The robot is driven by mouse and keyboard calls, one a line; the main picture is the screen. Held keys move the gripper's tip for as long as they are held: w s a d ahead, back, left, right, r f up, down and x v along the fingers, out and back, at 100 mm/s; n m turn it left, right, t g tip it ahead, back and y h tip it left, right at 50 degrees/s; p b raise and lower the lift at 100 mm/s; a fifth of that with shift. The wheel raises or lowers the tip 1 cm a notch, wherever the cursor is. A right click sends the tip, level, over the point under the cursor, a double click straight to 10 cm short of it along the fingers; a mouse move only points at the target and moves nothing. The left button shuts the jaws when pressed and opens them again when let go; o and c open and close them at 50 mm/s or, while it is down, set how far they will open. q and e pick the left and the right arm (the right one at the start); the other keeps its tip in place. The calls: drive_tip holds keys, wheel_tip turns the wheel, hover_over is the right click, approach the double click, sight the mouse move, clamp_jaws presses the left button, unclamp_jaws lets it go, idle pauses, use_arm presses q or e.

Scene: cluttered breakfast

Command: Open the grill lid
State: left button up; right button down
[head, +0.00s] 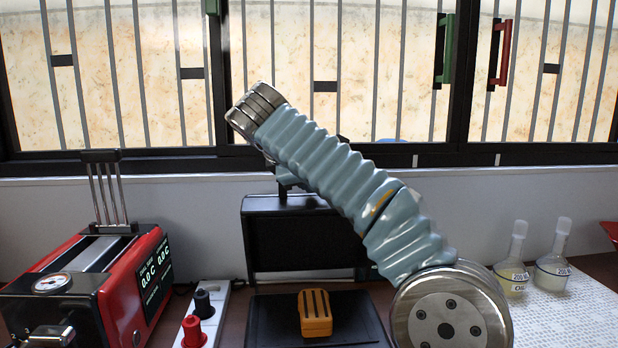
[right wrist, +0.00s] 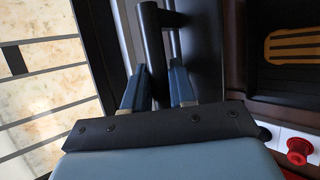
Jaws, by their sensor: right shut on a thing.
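The grill lid (head: 320,240) is a dark panel standing up behind the black grill base (head: 275,325) in the head view. The lid is raised, with its inner side facing me. A yellow-orange striped item (head: 316,326) lies on the base; it also shows in the right wrist view (right wrist: 293,45). In the right wrist view my right gripper (right wrist: 157,90) is shut with its two fingers around the black lid handle (right wrist: 152,45). In the head view my right arm hides the lid's upper right part and most of the gripper. My left gripper is not in view.
A red machine with a gauge (head: 80,290) stands at the left. A white strip with a black and a red knob (head: 194,330) is left of the grill. A barred window is behind.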

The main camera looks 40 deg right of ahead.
drive_tip(key=c, duration=1.2)
unclamp_jaws()
drive_tip(key=shift+o, duration=0.2)
drive_tip(key=shift+a+r, duration=0.1)
drive_tip(key=v, duration=1.3)
drive_tip(key=shift+s+a, duration=0.2)
drive_tip(key=shift+a, duration=0.05)
